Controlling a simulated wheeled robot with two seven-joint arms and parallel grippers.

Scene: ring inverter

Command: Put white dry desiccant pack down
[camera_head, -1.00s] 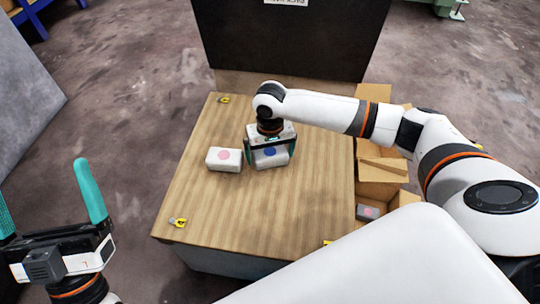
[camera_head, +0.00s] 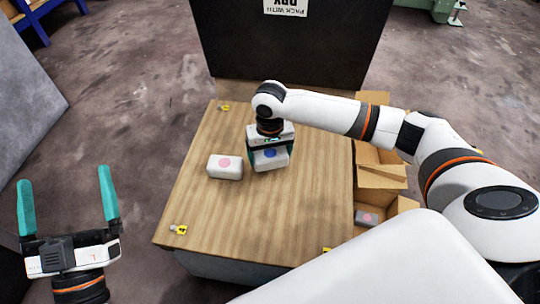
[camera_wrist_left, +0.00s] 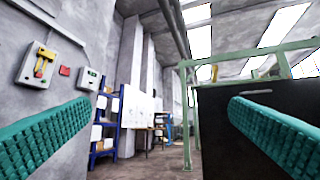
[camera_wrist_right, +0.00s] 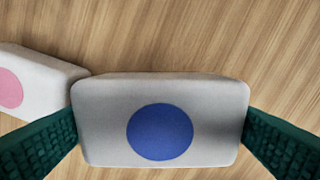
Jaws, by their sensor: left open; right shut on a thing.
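The white desiccant pack with a blue dot (camera_head: 270,158) is between the fingers of my right gripper (camera_head: 269,156), over the wooden table top. In the right wrist view the blue-dot pack (camera_wrist_right: 160,120) sits level between both green fingers, which press its two ends. I cannot tell whether it touches the wood. A white pack with a pink dot (camera_head: 225,167) lies just left of it on the wood. It also shows at the left in the right wrist view (camera_wrist_right: 30,82). My left gripper (camera_head: 66,205) is open and empty, left of the table.
The wooden table top (camera_head: 240,220) is clear in front of the packs. A dark upright panel with a "pack with dry" label (camera_head: 286,6) stands behind. Open cardboard boxes (camera_head: 380,176) stand along the right side, with a grey pink-dot pack (camera_head: 368,217) in the nearest.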

